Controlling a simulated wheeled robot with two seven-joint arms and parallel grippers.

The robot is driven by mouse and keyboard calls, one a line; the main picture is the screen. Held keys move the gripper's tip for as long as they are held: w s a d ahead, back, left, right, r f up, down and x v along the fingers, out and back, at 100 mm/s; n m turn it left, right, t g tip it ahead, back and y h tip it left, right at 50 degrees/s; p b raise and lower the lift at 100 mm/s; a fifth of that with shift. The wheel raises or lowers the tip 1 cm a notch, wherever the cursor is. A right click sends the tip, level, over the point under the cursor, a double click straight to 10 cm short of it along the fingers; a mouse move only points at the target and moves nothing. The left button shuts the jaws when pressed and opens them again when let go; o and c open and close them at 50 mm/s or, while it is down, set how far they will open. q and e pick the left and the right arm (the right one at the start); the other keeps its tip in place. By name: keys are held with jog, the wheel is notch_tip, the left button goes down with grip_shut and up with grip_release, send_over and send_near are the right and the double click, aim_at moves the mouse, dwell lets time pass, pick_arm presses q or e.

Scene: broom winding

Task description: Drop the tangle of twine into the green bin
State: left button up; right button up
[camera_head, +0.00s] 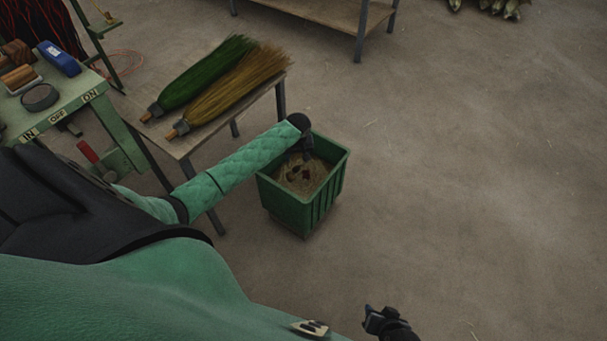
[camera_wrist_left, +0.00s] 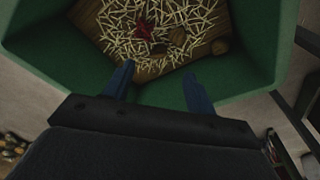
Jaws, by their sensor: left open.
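The green bin (camera_head: 305,208) stands on the floor right of the bench, and its green walls surround the left wrist view (camera_wrist_left: 265,45). My left gripper (camera_wrist_left: 158,75) is open and empty over the bin's mouth, its two blue-grey fingers apart. Inside the bin, a small dark red tangle (camera_wrist_left: 146,31), apparently the twine, lies on pale straw scraps, apart from the fingers. In the head view the hand partly hides the bin's inside. My right gripper (camera_head: 376,320) is at the bottom edge, small and dark; its jaws are unclear.
Left of the bin, a bench (camera_head: 180,147) holds a green broom head (camera_head: 205,72) and a tan one (camera_head: 235,88). A machine table (camera_head: 62,108) with IN, OFF and ON labels is further left. The floor (camera_head: 465,180) to the right is clear.

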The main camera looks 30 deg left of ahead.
pick_arm(q)
notch_tip(320, 180, up, 7)
jog(key=shift+s+d, duration=0.35)
jog(key=shift+s, duration=0.05)
pick_arm(e)
jog(key=shift+w+r, duration=0.1)
jog(key=shift+r, duration=0.3)
jog(key=shift+d, duration=0.1)
